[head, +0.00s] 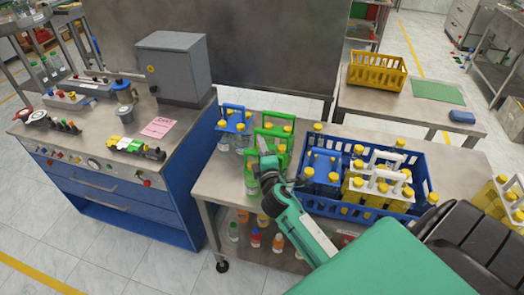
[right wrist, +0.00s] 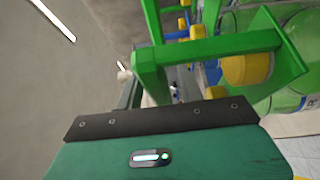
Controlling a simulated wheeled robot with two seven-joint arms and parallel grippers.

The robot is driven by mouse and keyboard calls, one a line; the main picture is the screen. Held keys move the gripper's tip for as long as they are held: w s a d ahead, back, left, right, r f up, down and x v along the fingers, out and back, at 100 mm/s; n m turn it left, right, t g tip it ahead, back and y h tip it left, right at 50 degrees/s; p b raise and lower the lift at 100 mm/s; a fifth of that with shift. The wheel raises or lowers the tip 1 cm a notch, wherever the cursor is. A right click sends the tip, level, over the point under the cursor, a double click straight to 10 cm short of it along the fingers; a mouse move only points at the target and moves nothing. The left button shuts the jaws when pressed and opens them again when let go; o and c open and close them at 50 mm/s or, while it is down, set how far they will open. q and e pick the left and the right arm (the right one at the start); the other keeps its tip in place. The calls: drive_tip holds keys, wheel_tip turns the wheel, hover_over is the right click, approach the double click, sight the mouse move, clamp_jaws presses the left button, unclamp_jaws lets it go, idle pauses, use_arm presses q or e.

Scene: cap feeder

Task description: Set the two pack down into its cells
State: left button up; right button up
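A green bottle carrier (head: 274,133) with yellow-capped bottles stands on the metal table, next to a blue carrier (head: 234,122). My right gripper (head: 267,164) is at the near side of the green carrier, overlapping it in the head view. In the right wrist view the green carrier's bar (right wrist: 220,48) and a yellow cap (right wrist: 246,68) are very close. The fingers are not clear, so I cannot tell whether they hold the bar. The blue crate (head: 345,212) to the right holds a blue carrier (head: 321,165) and white-handled carriers (head: 378,178). My left gripper is not in view.
A bench with a grey cabinet (head: 174,67) stands at left. More bottles (head: 277,242) stand on the lower shelf.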

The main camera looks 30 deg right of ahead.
drive_tip(key=b+v, duration=0.3)
drive_tip(key=v, duration=0.9)
drive_tip(key=shift+r, duration=0.1)
drive_tip(key=a+f+m+g+y, duration=0.1)
drive_tip(key=a+f+g+y, duration=0.1)
drive_tip(key=f, duration=0.9)
drive_tip(key=a+f+g+y, duration=0.1)
drive_tip(key=f+g, duration=0.1)
drive_tip(key=f, duration=0.9)
drive_tip(key=s+a+f+m+g+y, duration=0.15)
drive_tip(key=s+f, duration=0.25)
drive_tip(key=f, duration=0.5)
drive_tip(key=s+a+f+m+g+y, duration=0.1)
drive_tip(key=s+f+m+g, duration=0.15)
drive_tip(key=f, duration=0.75)
drive_tip(key=s+a+f+m+g, duration=0.15)
drive_tip(key=s+f+g, duration=0.25)
drive_tip(key=s+f, duration=1)
drive_tip(key=s+f+m+g, duration=0.2)
drive_tip(key=s+f, duration=0.2)
drive_tip(key=s, duration=0.5)
drive_tip(key=s+d+f+m+g, duration=0.1)
drive_tip(key=s+f+m, duration=0.2)
drive_tip(key=s, duration=0.7)
drive_tip(key=shift+d+f+g+y, duration=0.2)
drive_tip(key=shift+f+g+y, duration=0.25)
drive_tip(key=shift+f, duration=0.45)
